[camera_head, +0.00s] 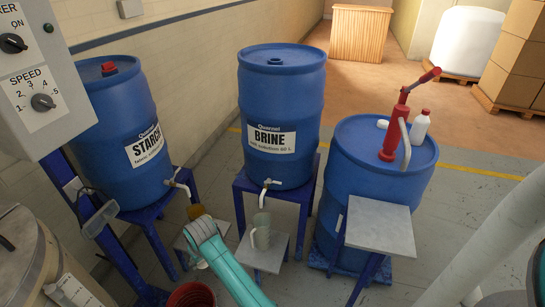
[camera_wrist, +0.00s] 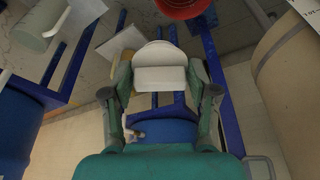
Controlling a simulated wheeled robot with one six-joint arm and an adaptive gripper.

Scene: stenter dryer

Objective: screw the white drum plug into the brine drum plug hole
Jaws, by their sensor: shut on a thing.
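The blue brine drum (camera_head: 281,98) stands upright on a blue stand, its top facing up. Its plug hole (camera_head: 275,60) shows as a dark round spot on the lid. My gripper (camera_wrist: 160,74) is shut on a white piece with a rounded edge and a flatter face, which looks like the white drum plug (camera_wrist: 160,60). The fingers press it from both sides in the wrist view. In the head view my teal arm hides most of the gripper, low in front of the stands and well below the brine drum's lid.
The starch drum (camera_head: 118,120) with a red plug stands left. The right drum (camera_head: 352,165) carries a red pump (camera_head: 391,142), a white bottle (camera_head: 419,128) and a small unclear white piece (camera_head: 383,124). A mug (camera_head: 261,232) and red bucket (camera_head: 192,296) are near my arm.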

